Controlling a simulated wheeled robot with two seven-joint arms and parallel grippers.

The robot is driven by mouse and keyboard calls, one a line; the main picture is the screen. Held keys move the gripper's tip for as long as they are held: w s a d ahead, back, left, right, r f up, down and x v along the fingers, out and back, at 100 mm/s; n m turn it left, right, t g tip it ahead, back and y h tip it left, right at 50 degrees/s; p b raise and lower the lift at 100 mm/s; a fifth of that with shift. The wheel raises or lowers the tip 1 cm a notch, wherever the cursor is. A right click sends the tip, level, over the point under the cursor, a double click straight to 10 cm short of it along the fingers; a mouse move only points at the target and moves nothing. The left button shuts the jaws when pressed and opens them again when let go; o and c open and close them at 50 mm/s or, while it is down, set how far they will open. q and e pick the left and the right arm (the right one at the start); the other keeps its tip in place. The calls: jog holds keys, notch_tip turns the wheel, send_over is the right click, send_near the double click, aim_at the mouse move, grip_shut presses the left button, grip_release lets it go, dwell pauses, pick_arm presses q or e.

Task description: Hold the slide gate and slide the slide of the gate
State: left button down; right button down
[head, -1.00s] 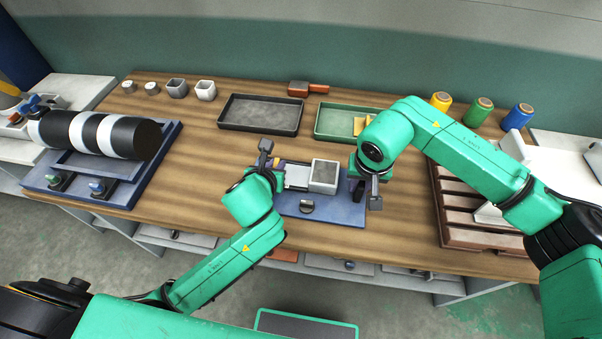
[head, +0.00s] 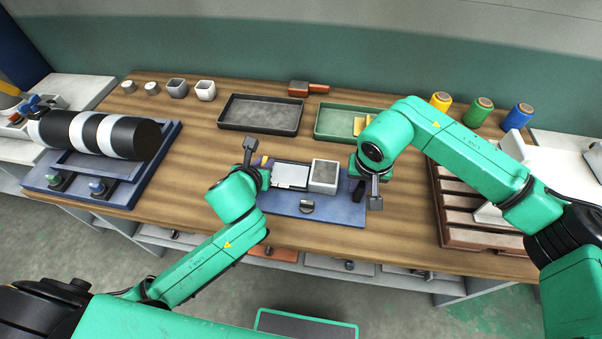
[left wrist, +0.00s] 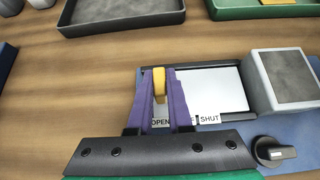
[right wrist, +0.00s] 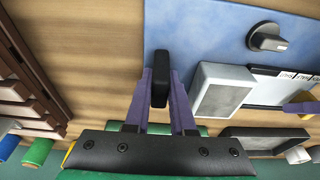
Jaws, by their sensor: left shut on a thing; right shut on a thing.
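The slide gate's blue base (head: 290,205) lies on the wooden table, with a grey square box (head: 323,176), a white slide plate (head: 291,175) in a dark frame and a dark knob (head: 306,206). My left gripper (left wrist: 159,78) is shut on the slide's yellow tab (left wrist: 159,88), at the plate's left end. OPEN and SHUT labels show along the near edge. My right gripper (right wrist: 161,72) is shut on the black upright handle (right wrist: 160,80) at the base's right end. In the head view my right arm partly hides that grip.
A black tray (head: 262,114) and a green tray (head: 335,121) lie behind the gate. A striped roller (head: 95,135) stands at left, a slotted brown rack (head: 465,215) at right. Coloured spools stand at the back right.

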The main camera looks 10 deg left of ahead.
pick_arm(q)
jog(key=shift+a, duration=0.25)
pick_arm(e)
jog(key=shift+d, duration=0.1)
pick_arm(q)
jog(key=c, duration=0.8)
grip_release()
jog(key=shift+o, duration=0.2)
jog(key=shift+d, duration=0.1)
jog(key=shift+v, duration=4.1)
jog(key=o, duration=0.6)
jog(key=shift+c, duration=0.2)
pick_arm(e)
jog(key=c, duration=0.7)
grip_release()
